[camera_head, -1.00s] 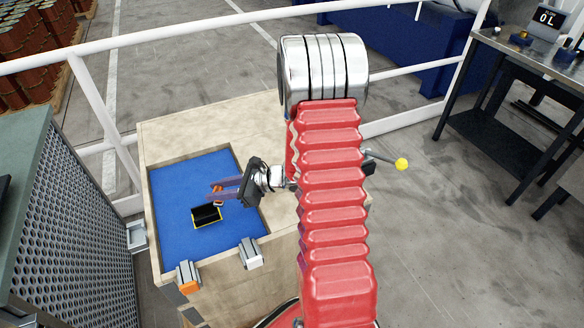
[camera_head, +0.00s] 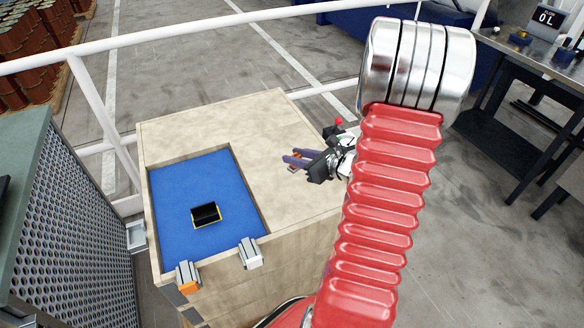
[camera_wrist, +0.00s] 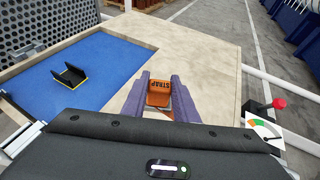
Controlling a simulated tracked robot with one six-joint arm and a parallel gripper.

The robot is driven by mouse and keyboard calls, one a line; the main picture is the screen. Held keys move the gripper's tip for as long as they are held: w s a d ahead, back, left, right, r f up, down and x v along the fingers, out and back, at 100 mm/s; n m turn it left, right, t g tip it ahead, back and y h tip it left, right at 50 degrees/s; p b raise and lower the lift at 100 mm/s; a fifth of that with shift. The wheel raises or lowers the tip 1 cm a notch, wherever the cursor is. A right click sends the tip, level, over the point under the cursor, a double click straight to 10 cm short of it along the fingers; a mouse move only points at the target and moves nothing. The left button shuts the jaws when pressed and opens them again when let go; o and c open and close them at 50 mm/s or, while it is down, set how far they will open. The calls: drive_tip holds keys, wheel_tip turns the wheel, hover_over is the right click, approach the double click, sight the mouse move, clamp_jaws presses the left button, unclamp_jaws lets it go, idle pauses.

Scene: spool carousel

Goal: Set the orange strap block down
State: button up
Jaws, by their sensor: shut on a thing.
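The orange strap block (camera_wrist: 159,93), marked "STRAP", is between the purple fingers of my gripper (camera_wrist: 159,92) in the wrist view. My gripper is shut on it. In the head view my gripper (camera_head: 292,161) is over the bare wooden top (camera_head: 258,125), to the right of the blue recess (camera_head: 188,180). The block is mostly hidden by the fingers there. Whether it touches the wood below, I cannot tell.
A black open holder with a yellow edge (camera_head: 206,215) sits in the blue recess. Two grey clamp-like blocks (camera_head: 250,253) are on the box's front edge. A white railing (camera_head: 85,95) runs behind. A gauge with a red knob (camera_wrist: 279,103) is at right in the wrist view.

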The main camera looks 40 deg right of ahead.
sight(296, 170)
drive_tip(key=shift+f, duration=0.1)
drive_tip(key=shift+f, duration=2.8)
drive_tip(key=shift+f, duration=2.1)
drive_tip(key=o, duration=1.1)
